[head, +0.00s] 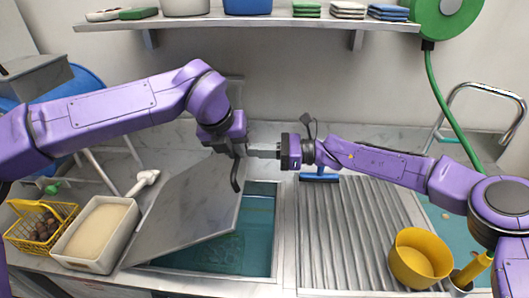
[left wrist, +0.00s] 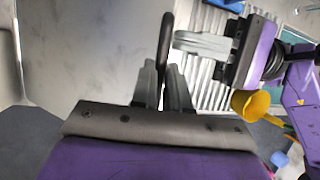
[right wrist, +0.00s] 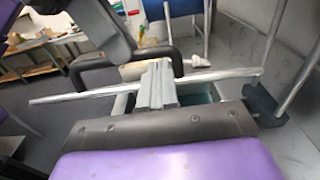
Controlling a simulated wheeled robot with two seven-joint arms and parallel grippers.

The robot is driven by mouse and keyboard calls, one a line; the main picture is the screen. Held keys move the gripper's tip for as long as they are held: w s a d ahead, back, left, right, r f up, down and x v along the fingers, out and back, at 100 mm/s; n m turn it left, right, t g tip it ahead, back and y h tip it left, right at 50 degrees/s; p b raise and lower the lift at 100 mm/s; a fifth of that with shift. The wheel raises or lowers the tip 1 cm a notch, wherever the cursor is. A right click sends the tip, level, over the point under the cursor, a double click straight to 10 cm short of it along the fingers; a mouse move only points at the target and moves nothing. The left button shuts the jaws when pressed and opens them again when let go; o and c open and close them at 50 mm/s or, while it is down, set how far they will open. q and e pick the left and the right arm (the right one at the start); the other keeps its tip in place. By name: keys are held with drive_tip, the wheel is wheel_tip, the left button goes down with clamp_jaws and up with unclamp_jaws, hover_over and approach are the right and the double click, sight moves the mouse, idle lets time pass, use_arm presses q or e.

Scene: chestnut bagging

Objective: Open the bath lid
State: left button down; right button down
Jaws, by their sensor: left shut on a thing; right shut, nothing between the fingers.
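The bath lid (head: 185,215) is a grey metal panel, tilted up with its right edge raised over the bath (head: 262,232), where teal water shows. My left gripper (head: 238,152) is shut on the lid's black handle (head: 236,176); the handle stands between the fingers in the left wrist view (left wrist: 165,50). My right gripper (head: 258,152) is shut and empty, close to the right of the left one, near the lid's raised edge. In the right wrist view, its closed fingers (right wrist: 158,85) overlap the lid edge (right wrist: 225,75); I cannot tell whether they touch.
A ridged drainboard (head: 345,235) lies right of the bath, with a blue-headed tool (head: 318,178) and a yellow bowl (head: 420,258). A white tub (head: 97,232) and a yellow basket (head: 40,235) stand left of the lid. A shelf (head: 250,22) runs above.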

use_arm(q)
drive_tip(key=shift+a+f, duration=0.15)
drive_tip(key=shift+f, duration=0.2)
drive_tip(key=shift+s, duration=0.2)
use_arm(e)
drive_tip(key=a+r, duration=0.2)
drive_tip(key=shift+s+a+r, duration=0.1)
drive_tip(key=shift+s+r, duration=0.15)
drive_tip(key=shift+r, duration=0.05)
use_arm(q)
drive_tip(key=c, duration=1.2)
unclamp_jaws()
drive_tip(key=shift+c, duration=0.2)
drive_tip(key=shift+o, duration=0.6)
use_arm(e)
drive_tip(key=shift+f, duration=0.1)
use_arm(q)
drive_tip(key=shift+r, duration=0.15)
use_arm(e)
drive_tip(key=shift+f, duration=0.1)
